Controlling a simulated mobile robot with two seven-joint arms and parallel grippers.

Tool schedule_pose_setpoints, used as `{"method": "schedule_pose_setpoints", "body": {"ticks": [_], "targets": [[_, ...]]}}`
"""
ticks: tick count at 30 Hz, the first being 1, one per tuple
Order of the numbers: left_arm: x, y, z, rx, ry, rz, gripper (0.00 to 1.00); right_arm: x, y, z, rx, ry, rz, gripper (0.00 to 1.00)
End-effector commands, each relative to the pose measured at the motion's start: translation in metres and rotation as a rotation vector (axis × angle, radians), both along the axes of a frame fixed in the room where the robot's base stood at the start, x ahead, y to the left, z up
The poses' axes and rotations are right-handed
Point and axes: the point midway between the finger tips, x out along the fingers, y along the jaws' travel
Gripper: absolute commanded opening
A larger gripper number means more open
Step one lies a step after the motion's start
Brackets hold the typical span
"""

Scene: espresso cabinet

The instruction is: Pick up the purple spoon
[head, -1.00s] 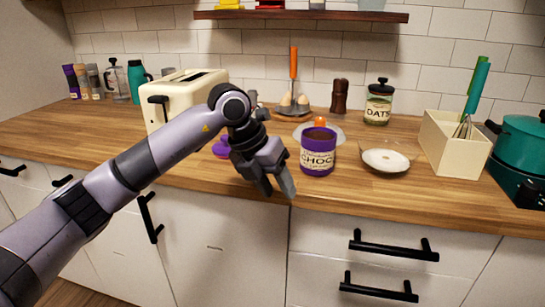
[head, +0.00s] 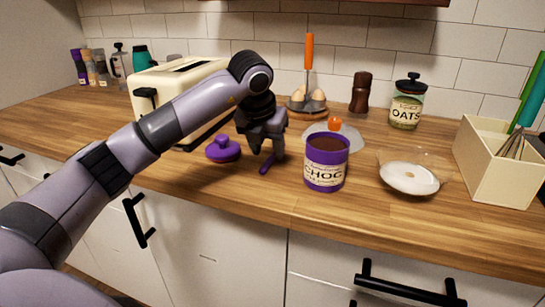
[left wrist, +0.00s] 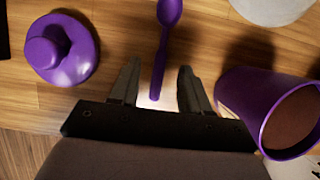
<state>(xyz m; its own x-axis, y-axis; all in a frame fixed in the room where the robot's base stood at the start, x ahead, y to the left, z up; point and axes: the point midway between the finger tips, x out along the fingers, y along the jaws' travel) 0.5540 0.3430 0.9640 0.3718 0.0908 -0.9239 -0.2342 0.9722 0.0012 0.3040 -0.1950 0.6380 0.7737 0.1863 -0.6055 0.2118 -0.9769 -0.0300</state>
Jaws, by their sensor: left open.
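The purple spoon (left wrist: 162,50) lies on the wooden counter. In the left wrist view its handle runs down between the two fingers of my left gripper (left wrist: 157,88), and its bowl end is at the top edge. My left gripper is open and points down at the handle; I cannot tell its exact height above the counter. In the head view the gripper (head: 266,152) hides most of the spoon, and only the purple handle end (head: 266,164) shows beside the fingertips. My right gripper does not show.
A purple lid (head: 223,149) lies left of the gripper. An open purple CHOC canister (head: 326,176) with brown contents stands close on the right. A toaster (head: 150,110) is behind left. A glass bowl of white powder (head: 409,178) and a cream utensil box (head: 487,168) are farther right.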

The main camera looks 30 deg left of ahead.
Motion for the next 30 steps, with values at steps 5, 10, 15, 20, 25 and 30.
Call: {"method": "schedule_pose_setpoints", "body": {"ticks": [5, 10, 15, 20, 25, 30], "targets": [[0.007, 0.001, -0.019, -0.001, 0.001, 0.0, 0.47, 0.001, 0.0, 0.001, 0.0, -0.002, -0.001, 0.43], [0.008, 0.002, -0.021, -0.001, 0.0, -0.001, 0.47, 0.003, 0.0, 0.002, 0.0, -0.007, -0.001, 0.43], [0.008, 0.002, -0.02, -0.001, 0.0, -0.001, 0.47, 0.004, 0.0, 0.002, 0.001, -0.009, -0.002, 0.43], [0.008, 0.002, -0.022, -0.001, 0.0, 0.0, 0.47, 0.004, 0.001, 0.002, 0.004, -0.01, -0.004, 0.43], [0.008, 0.002, -0.022, -0.001, 0.0, 0.0, 0.01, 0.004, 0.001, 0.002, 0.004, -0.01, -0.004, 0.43], [0.008, 0.002, -0.022, -0.001, 0.001, 0.0, 0.0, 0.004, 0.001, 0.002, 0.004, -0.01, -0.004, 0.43]]}}
